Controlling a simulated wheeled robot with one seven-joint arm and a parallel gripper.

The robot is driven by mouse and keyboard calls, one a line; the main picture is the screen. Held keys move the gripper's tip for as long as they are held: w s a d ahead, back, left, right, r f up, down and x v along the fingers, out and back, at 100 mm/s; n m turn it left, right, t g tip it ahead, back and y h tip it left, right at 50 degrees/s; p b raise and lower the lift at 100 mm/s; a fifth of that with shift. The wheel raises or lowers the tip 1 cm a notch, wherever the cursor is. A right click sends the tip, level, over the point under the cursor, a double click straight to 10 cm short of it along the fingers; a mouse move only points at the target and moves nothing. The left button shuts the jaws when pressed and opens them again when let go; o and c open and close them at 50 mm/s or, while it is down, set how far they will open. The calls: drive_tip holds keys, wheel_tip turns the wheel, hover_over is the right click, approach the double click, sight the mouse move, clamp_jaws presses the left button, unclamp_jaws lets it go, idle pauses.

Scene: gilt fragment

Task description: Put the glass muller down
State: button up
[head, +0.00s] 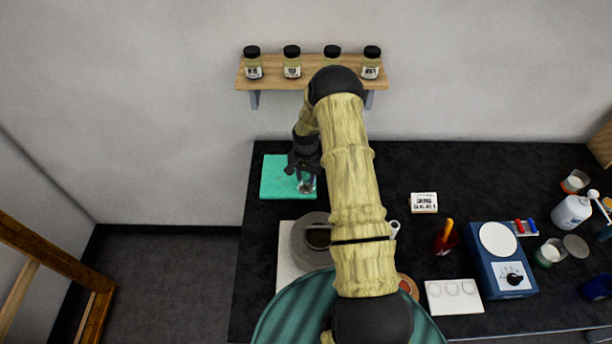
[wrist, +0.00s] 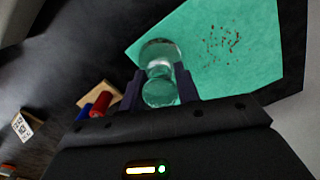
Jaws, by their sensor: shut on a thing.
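The clear glass muller (wrist: 160,72) is between the fingers of my gripper (wrist: 160,88) in the wrist view, with the fingers shut on its narrow part. In the head view the glass muller (head: 306,183) shows below my gripper (head: 302,170), over the green mat (head: 278,178) at the back left of the black bench. The green mat also fills the upper part of the wrist view (wrist: 205,75). I cannot tell whether the muller's base touches the mat.
Reddish specks (wrist: 222,42) lie on the mat beside the muller. A grey round slab (head: 304,250) stands in front of the mat. A wooden shelf (head: 270,84) with several jars is on the wall behind. A blue hotplate (head: 500,270) stands right.

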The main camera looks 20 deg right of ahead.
drive_tip(key=o, duration=0.9)
drive_tip(key=shift+r, duration=0.2)
wheel_tip(320, 180, up, 10)
drive_tip(key=b, duration=0.4)
drive_tip(key=shift+r, duration=0.25)
drive_tip(key=shift+r+b, duration=0.3)
drive_tip(key=shift+r, duration=0.35)
